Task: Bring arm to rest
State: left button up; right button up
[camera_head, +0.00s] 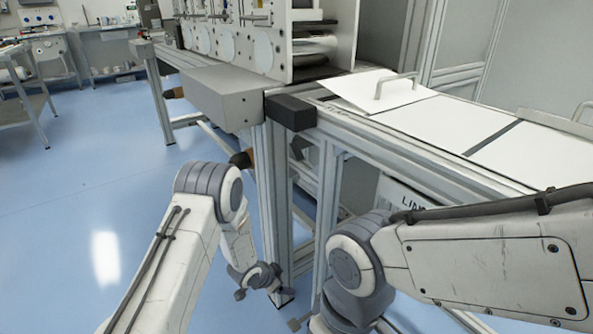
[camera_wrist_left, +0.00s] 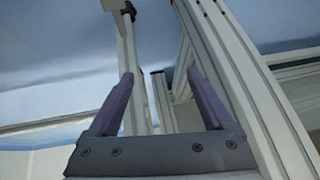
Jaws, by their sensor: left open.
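My left arm (camera_head: 180,255) comes in from the lower left and bends down at its joint. My left gripper (camera_head: 262,286) hangs low beside the machine's metal frame legs. In the left wrist view its two purple fingers (camera_wrist_left: 161,85) stand wide apart with nothing held between them. Frame bars show beyond the fingers. My right arm (camera_head: 480,262) reaches in from the right and bends down near the picture's bottom.
The machine's aluminium frame (camera_head: 275,200) stands close to both arms. A dark end block (camera_head: 291,112) and a grey box (camera_head: 218,97) jut from it. White panels with a handle (camera_head: 375,93) lie on top. Blue floor (camera_head: 85,195) is clear at left.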

pick_arm(q)
jog(key=s+d+r+n+g+y, duration=0.15)
jog(key=s+r, duration=0.35)
jog(key=r, duration=0.5)
jog(key=s+d+r+n+y, duration=0.15)
jog(key=s+r, duration=0.35)
jog(key=r, duration=0.5)
jog(key=s+a+r+g, duration=0.2)
jog(key=s+r, duration=0.3)
jog(key=s, duration=0.7)
jog(key=s+a+r+g, duration=0.15)
jog(key=s+r, duration=0.35)
jog(key=s, duration=0.7)
notch_tip(320, 180, up, 38)
jog(key=p, duration=3.8)
jog(key=shift+g, duration=0.3)
jog(key=shift+d, duration=0.1)
